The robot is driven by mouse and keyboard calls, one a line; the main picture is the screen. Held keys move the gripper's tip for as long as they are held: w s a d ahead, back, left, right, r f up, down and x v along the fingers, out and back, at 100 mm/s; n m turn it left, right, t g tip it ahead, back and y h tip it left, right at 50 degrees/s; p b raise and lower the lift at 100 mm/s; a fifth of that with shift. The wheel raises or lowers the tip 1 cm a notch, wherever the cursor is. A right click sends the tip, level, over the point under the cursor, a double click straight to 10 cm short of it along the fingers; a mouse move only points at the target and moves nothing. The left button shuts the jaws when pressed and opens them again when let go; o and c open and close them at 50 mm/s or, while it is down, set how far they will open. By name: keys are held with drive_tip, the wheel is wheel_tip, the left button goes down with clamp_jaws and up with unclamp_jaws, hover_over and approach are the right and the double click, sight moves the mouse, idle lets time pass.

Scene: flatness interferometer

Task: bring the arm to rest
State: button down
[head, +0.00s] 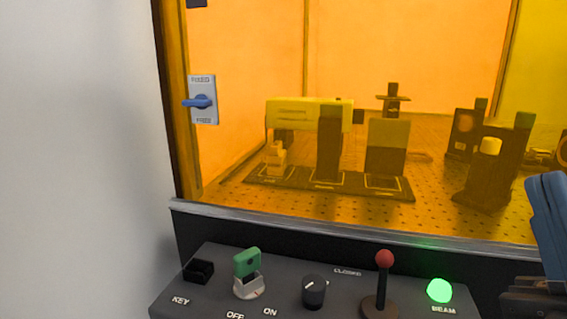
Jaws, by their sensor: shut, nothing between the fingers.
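Only a part of my arm (548,225) shows, blue and dark, at the right edge in the head view. It is cut off by the frame and stands in front of the enclosure's lower right. My gripper's fingers are not visible, so what they are near cannot be told. No part of my arm visibly touches the controls.
A grey control panel (212,262) holds a green key (247,263), a black knob (314,291), a red-tipped lever (384,262) and a lit green BEAM lamp (440,290). Behind it stands an orange-windowed enclosure (400,45) with optics inside. A blue latch (200,101) is at left.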

drive_tip(key=s+f+m+g+h, duration=0.55)
drive_tip(key=s+f+m, duration=0.5)
drive_tip(key=f, duration=0.45)
drive_tip(key=s+f+m+g+h, duration=0.5)
drive_tip(key=s+f+m+g, duration=0.3)
drive_tip(key=s+f, duration=0.5)
wheel_tip(320, 180, up, 11)
drive_tip(key=m+p, duration=0.1)
drive_tip(key=p, duration=1.1)
drive_tip(key=shift+w+d+t, duration=0.3)
drive_tip(key=shift+d+t, duration=0.05)
drive_tip(key=shift+t, duration=0.1)
drive_tip(key=c, duration=1.8)
unclamp_jaws()
drive_tip(key=shift+y, duration=0.25)
drive_tip(key=shift+c, duration=0.2)
